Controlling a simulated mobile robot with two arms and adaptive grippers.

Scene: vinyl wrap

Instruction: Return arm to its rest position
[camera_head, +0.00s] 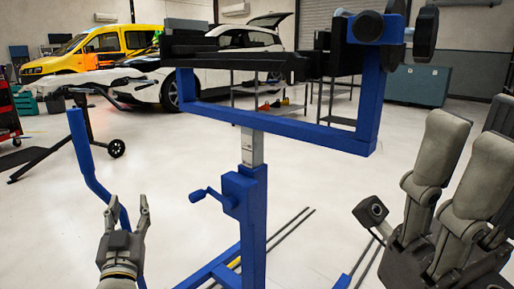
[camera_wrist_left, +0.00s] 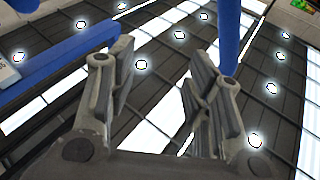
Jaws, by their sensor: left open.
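My left gripper (camera_head: 128,203) is at the lower left of the head view, fingers pointing up. Its fingers are spread and nothing is between them. The left wrist view shows the same open fingers (camera_wrist_left: 160,80) against the ceiling, with blue bars behind them. A blue stand (camera_head: 254,205) with a crank is to the right of this gripper, apart from it in the picture. Large grey finger-like parts at the right edge appear to be my right gripper (camera_head: 465,150). They are cut off by the frame, and their opening is unclear.
A bent blue bar (camera_head: 85,155) rises just behind my left gripper. The stand's frame (camera_head: 375,110) carries dark parts across the upper middle. Dark rods (camera_head: 290,228) lie low near its base. A white car and yellow van (camera_head: 100,45) are far back. Pale floor (camera_head: 180,150) lies open between.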

